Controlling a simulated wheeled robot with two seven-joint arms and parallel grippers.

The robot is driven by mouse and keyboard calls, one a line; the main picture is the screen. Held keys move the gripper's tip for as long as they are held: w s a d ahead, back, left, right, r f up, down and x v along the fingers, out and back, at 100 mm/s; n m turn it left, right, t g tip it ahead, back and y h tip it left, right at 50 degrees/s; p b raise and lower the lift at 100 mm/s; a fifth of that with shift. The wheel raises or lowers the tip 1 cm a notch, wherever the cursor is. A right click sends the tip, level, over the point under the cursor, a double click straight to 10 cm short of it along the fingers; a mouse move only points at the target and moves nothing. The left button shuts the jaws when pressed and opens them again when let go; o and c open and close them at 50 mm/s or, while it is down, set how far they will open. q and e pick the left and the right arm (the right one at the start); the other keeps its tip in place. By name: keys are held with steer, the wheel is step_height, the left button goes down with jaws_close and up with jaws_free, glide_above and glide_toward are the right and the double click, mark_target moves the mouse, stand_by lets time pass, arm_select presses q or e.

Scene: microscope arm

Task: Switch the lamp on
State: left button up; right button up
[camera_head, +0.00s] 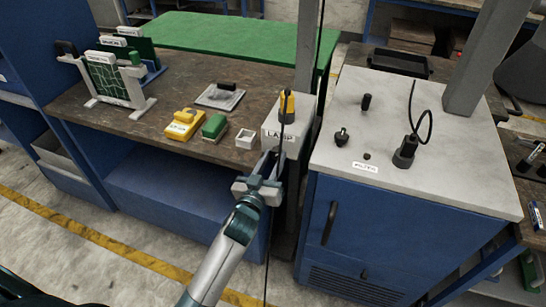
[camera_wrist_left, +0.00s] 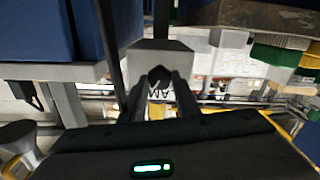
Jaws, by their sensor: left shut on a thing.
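The lamp box (camera_head: 274,131) is a pale grey block labelled LAMP at the right front corner of the brown bench. A yellow and black piece (camera_head: 287,106) stands on its top. My left gripper (camera_head: 268,162) is at the front face of the box, just below the label. In the left wrist view, the box (camera_wrist_left: 160,57) appears upside down behind my fingers. My left gripper (camera_wrist_left: 160,92) is shut on a small black knob (camera_wrist_left: 158,75) in front of the box. The knob is hidden in the head view. My right gripper is not in view.
A white-topped blue cabinet (camera_head: 420,170) stands close on the right, carrying black knobs and a cable plug (camera_head: 405,150). On the bench (camera_head: 150,140) are a yellow block (camera_head: 184,124), a green block (camera_head: 215,126) and a small white box (camera_head: 246,138). A thin dark line crosses near my gripper.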

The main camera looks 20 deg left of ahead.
arm_select(q)
steer(key=m, duration=0.2)
steer(key=shift+r+m+p, duration=0.1)
steer(key=shift+m+p, duration=0.25)
steer(key=shift+m, duration=0.05)
steer(key=m, duration=0.3)
steer(key=shift+m+p, duration=0.3)
steer(key=shift+p, duration=0.1)
steer(key=m, duration=0.3)
steer(key=shift+d+m+p, duration=0.1)
steer(key=shift+m+p, duration=0.2)
steer(key=shift+m, duration=0.6)
steer(key=o, duration=1)
steer(key=shift+o, duration=0.2)
steer(key=shift+s, duration=0.1)
